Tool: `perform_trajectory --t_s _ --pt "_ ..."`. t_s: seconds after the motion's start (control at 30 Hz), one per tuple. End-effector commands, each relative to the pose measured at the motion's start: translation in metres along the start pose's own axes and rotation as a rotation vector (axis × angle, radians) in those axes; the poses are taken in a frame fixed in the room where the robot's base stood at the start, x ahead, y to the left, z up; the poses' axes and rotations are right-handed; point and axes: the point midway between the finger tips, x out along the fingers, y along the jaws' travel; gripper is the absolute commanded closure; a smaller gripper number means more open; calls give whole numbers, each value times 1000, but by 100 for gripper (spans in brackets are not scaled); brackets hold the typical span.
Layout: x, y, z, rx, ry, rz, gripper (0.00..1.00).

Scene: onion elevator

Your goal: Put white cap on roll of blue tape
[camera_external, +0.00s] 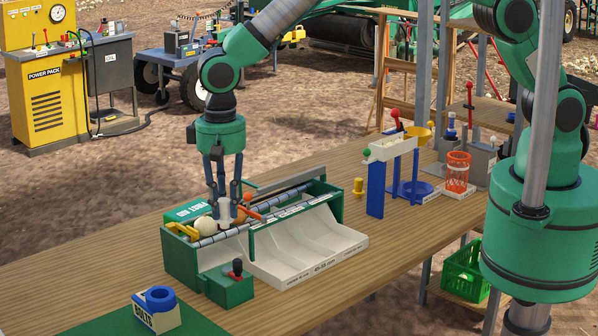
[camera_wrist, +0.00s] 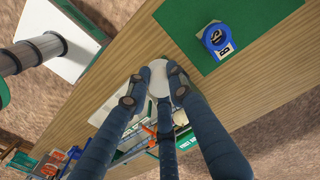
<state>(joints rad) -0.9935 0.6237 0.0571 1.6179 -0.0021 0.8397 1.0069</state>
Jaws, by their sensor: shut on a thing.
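My gripper (camera_external: 228,212) is shut on the white cap (camera_external: 224,209). It holds the cap above the green sorting machine. In the wrist view the cap (camera_wrist: 158,80) shows as a pale round piece between the fingertips (camera_wrist: 156,82), partly hidden by them. The roll of blue tape (camera_external: 160,294) lies on top of or against a white box marked BOLTS (camera_external: 157,316), at the front left of the table. In the wrist view the roll of tape (camera_wrist: 216,37) lies on the green mat's area, ahead and right of my gripper. Its centre hole faces up.
The green sorting machine (camera_external: 182,262) with a white sloped tray (camera_external: 312,247) lies below my gripper, holding an onion (camera_external: 204,227) and a carrot-coloured piece. The green mat (camera_external: 105,325) and the table left of the machine are mostly clear.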

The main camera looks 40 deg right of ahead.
Motion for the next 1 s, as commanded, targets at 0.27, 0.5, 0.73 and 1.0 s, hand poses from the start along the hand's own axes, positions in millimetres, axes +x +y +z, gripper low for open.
perform_trajectory --t_s 0.27,0.5,0.73,1.0 --pt "60 4 -2 2 -3 6 100" --pt "99 4 -2 2 -2 4 100" --pt "109 4 -3 2 -1 2 100" --pt "109 4 -3 2 -1 2 100"
